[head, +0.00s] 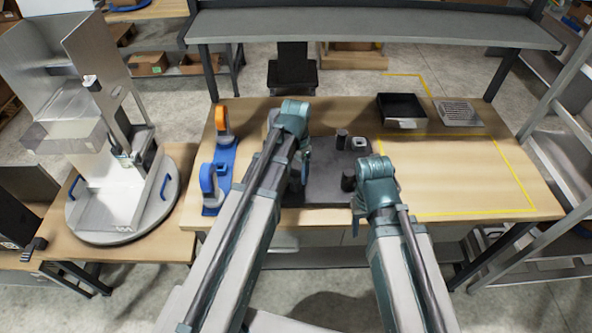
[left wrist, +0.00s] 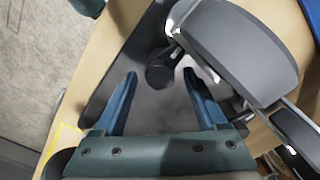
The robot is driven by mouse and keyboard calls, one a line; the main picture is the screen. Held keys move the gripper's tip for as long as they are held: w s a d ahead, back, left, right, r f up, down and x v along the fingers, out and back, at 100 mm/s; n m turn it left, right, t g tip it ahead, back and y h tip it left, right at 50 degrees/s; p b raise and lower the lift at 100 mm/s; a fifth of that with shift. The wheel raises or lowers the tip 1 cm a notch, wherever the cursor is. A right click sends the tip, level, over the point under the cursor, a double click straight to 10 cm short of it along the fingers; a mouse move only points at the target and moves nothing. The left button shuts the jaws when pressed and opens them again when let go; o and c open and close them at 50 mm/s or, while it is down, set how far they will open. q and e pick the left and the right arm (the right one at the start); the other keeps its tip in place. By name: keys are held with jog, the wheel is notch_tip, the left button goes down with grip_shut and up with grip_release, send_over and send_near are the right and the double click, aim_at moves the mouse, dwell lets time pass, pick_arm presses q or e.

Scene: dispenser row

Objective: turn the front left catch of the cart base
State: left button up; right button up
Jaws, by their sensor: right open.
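The cart base (head: 322,190) is a dark flat plate on the wooden table between my two arms. Short black cylinders stand on it, one near its far edge (head: 342,137) and one near its front (head: 348,180). My left gripper (left wrist: 159,74) is open over the plate, its two blue fingers apart. A black round post (left wrist: 160,76) shows between and just beyond its fingertips; I cannot tell contact. A large dark rounded part (left wrist: 240,48) with bright metal pieces is beside the right finger. My right gripper (head: 376,178) is at the plate's right side, its fingers mostly hidden.
Orange (head: 221,119) and blue (head: 208,179) rounded pieces stand on blue mounts at the table's left. A black tray (head: 401,107) and a grey grated tray (head: 457,112) sit at the back right. The yellow-outlined area (head: 470,175) is clear. A shelf (head: 370,27) spans the back.

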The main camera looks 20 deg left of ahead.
aim_at(296, 174)
pick_arm(q)
jog(key=shift+r, duration=0.1)
notch_tip(296, 174, up, 14)
jog(key=p, duration=1.3)
jog(key=shift+f+p, duration=0.2)
jog(key=shift+p, duration=0.2)
jog(key=s+d+f+n+b, duration=0.1)
jog(key=s+d+f+b, duration=0.4)
jog(key=s+f+b, duration=0.2)
jog(key=s+d+f+n+y+b, duration=0.1)
jog(key=s+d+f+b, duration=0.4)
jog(key=s+f+b, duration=0.2)
jog(key=shift+s+d+f+b, duration=0.15)
jog(key=shift+d+f+b, duration=0.05)
jog(key=shift+f+b, duration=0.55)
